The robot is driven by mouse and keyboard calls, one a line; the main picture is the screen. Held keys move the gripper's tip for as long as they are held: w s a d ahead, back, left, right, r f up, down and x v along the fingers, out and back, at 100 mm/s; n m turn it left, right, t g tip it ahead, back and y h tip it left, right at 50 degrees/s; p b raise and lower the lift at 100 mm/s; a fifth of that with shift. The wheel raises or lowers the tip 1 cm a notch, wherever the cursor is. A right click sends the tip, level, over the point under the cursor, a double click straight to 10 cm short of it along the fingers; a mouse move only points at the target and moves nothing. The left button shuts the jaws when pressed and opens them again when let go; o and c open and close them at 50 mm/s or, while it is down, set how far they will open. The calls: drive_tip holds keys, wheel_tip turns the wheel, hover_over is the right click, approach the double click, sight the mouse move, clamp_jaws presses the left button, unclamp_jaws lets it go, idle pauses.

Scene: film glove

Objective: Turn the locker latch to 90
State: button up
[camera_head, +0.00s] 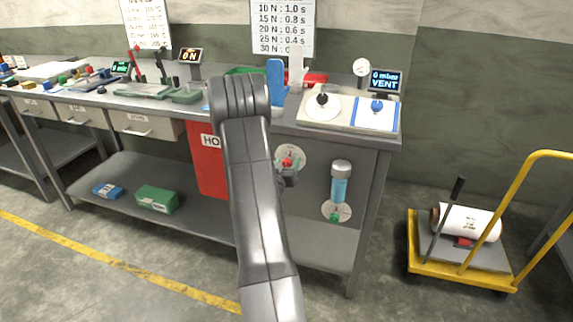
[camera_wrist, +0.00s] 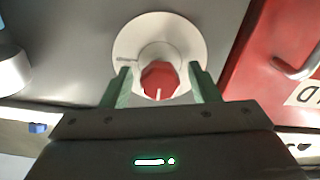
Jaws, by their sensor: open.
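A red faceted knob (camera_wrist: 158,80), which looks like the latch, sits on a white round dial (camera_wrist: 180,30) on the grey panel beside the red locker door (camera_wrist: 268,50). A white line on the knob points down in the wrist view, and a dark mark lies on the dial's left. My gripper (camera_wrist: 160,70) is open, with one green finger on each side of the knob and gaps visible. In the head view, my gripper (camera_head: 288,175) is just in front of the knob (camera_head: 290,162). My arm partly hides the locker door (camera_head: 208,165).
A blue cylinder (camera_head: 340,182) and a lower dial with a green knob (camera_head: 335,217) are to the right. The locker door has a metal handle (camera_wrist: 297,65). The workbench (camera_head: 385,140) stands above, and a yellow cart (camera_head: 425,262) is at right.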

drive_tip(key=shift+w, duration=0.1)
drive_tip(key=c, duration=1)
drive_tip(key=shift+o, duration=0.2)
